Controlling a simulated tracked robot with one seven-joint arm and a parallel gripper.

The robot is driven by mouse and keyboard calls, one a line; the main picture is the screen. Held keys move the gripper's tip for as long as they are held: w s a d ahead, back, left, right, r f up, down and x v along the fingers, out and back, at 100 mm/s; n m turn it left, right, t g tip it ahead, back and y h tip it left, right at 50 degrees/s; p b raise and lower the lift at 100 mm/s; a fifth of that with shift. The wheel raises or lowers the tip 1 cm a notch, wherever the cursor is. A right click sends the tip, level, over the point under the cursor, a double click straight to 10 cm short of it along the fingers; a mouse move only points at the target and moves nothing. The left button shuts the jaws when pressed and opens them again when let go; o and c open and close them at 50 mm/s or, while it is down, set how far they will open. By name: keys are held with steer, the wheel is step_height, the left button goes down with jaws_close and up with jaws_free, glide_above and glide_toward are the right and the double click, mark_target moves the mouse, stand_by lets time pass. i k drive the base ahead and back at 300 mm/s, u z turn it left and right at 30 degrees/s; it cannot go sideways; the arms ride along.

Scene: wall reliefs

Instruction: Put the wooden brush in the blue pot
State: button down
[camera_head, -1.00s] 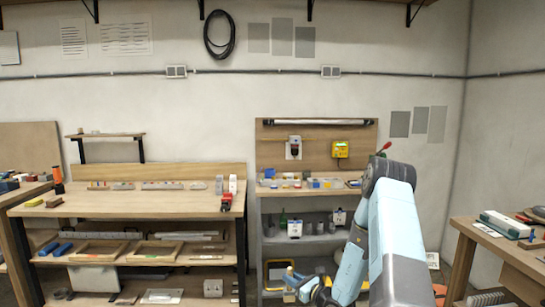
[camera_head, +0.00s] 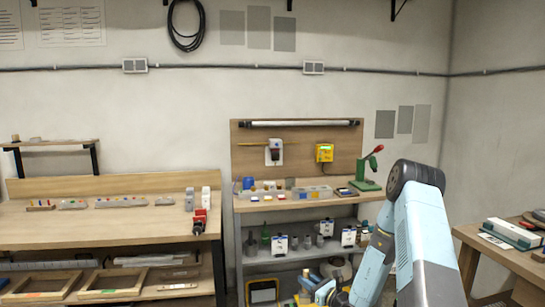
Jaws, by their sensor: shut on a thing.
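My arm comes in from the lower right, bends at a dark elbow and reaches down to the left. My gripper (camera_head: 308,285) is small and partly hidden low in the picture, in front of the lower shelves. It is shut on a small tan piece that looks like the wooden brush (camera_head: 303,292); its shape is hard to make out. A small blue pot (camera_head: 248,183) stands at the left of the middle workbench top, above and to the left of my gripper and apart from it.
A long bench (camera_head: 100,225) stands left, another table (camera_head: 510,255) right.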

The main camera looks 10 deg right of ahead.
mark_target(248, 188)
steer(key=z, duration=0.05)
steer(key=i, duration=0.85)
steer(key=u, duration=0.45)
